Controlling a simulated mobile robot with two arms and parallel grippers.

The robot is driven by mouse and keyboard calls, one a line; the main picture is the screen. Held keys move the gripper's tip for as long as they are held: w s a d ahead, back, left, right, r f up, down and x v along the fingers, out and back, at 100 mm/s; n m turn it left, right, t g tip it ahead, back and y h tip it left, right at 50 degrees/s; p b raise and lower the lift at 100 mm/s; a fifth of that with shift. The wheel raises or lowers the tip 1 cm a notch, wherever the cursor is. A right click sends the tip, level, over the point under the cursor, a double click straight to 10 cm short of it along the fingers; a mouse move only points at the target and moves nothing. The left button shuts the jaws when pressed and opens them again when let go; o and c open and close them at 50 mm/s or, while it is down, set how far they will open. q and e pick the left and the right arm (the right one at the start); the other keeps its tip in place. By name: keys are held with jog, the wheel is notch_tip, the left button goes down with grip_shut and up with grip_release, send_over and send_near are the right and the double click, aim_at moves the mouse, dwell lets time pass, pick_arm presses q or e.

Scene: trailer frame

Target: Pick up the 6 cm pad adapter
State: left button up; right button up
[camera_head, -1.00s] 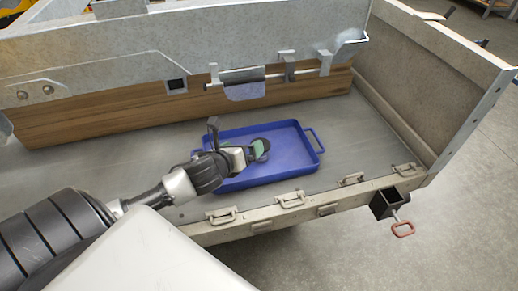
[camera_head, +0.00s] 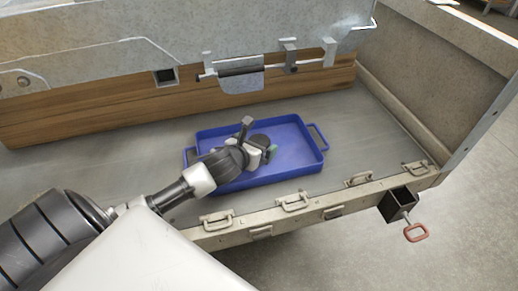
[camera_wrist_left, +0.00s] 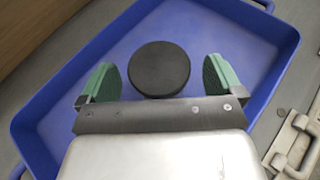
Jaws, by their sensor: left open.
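The pad adapter is a round black disc (camera_wrist_left: 159,69) lying in the blue tray, seen in the left wrist view between and just beyond my green fingertips. In the head view my left gripper (camera_head: 270,150) is over the middle of the tray and mostly hides the disc, whose dark edge (camera_head: 260,140) shows behind it. In the left wrist view my left gripper (camera_wrist_left: 159,80) is open, with one finger on each side of the disc and a gap on both sides. The disc is not held. My right gripper is not in view.
The blue tray (camera_head: 300,165) with two end handles sits on the grey trailer bed (camera_head: 370,125). A wooden board (camera_head: 100,110) and metal wall stand behind. The front rail (camera_head: 330,200) carries latches. A black bracket with a red handle (camera_head: 416,233) sticks out at the right front.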

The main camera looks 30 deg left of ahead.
pick_arm(q)
jog(key=shift+x, duration=0.9)
jog(key=shift+c, duration=0.3)
jog(key=c, duration=1.2)
jog(key=shift+r, duration=0.1)
jog(key=shift+c, duration=0.2)
